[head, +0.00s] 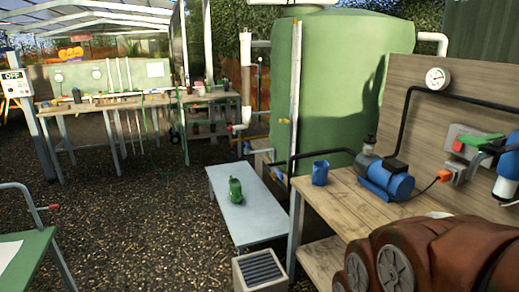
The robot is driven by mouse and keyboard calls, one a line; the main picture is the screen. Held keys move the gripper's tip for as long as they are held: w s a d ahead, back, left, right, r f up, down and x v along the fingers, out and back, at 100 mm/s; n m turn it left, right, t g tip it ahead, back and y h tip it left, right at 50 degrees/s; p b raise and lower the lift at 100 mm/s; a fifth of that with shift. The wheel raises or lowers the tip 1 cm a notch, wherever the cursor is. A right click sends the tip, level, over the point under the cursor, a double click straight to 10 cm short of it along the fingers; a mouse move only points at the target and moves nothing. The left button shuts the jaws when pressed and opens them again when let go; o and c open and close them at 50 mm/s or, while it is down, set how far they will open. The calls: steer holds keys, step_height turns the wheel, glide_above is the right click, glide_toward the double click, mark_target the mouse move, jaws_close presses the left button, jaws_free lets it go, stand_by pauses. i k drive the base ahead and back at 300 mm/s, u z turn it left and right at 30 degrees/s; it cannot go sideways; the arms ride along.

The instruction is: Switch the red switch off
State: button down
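A small red part (458,146), which looks like the red switch, sits on a grey box (455,131) on the wooden back board at the right. A green piece (484,139) lies close beside it, to its right. What looks like my gripper (486,149) is a dark shape close to the red and green parts, coming in from the right edge. Its fingers cannot be told apart, nor whether it touches the switch. The switch's position is too small to read.
A blue pump (386,178) and a blue mug (320,172) stand on the wooden bench (345,200). An orange plug (444,176) is in a socket below the switch box. A gauge (437,78) is above. A green can (235,190) stands on the low grey table (240,225). Gravel lies open leftward.

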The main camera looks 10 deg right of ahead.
mark_target(457, 146)
steer(key=z, duration=1)
steer(key=k, duration=1.35)
steer(key=u, duration=0.45)
steer(key=i, duration=0.5)
steer(key=u, duration=0.75)
steer(key=i, duration=0.85)
steer(key=z, duration=0.6)
steer(key=i, duration=0.85)
steer(key=z, duration=0.85)
